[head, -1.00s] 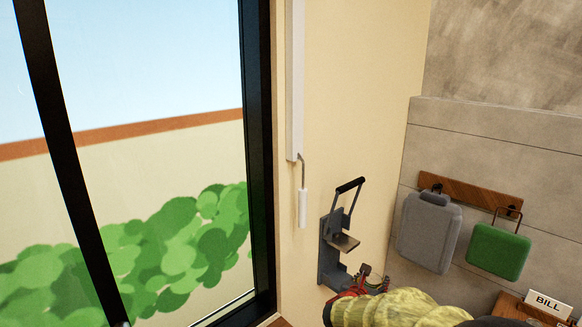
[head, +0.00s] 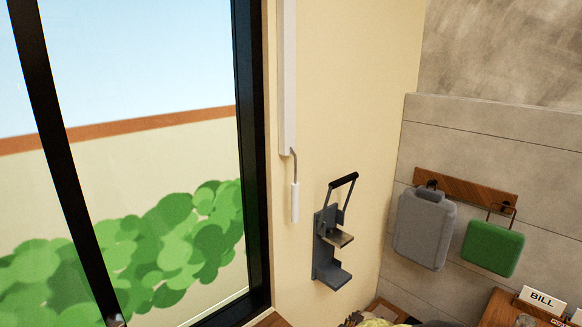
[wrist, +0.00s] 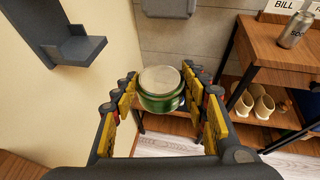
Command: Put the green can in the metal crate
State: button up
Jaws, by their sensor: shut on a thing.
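The green can (wrist: 160,103), with a pale grey round top, is between the fingers of my gripper (wrist: 161,88) in the wrist view. My gripper is shut on it; the fingers have yellow and red pads. The can looks about upright, and its lower part is partly hidden by the fingers. In the head view only a bit of my arm shows at the bottom edge, and the can is not seen there. I see no metal crate in either view.
A can crusher (head: 333,235) is on the cream wall, left of my gripper in the wrist view (wrist: 75,45). A grey bag (head: 424,230) and a green bag (head: 493,248) hang on the grey wall. A wooden table with a BILL card (head: 541,298) and silver can (wrist: 296,30) stands right, shoes (wrist: 252,102) below.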

jog(key=s+a+f+n+y+b, duration=0.1)
jog(key=s+a+f, duration=0.2)
jog(key=f, duration=0.5)
jog(key=shift+s+a+f+t, duration=0.3)
jog(key=shift+s+a, duration=0.05)
jog(key=shift+s, duration=0.3)
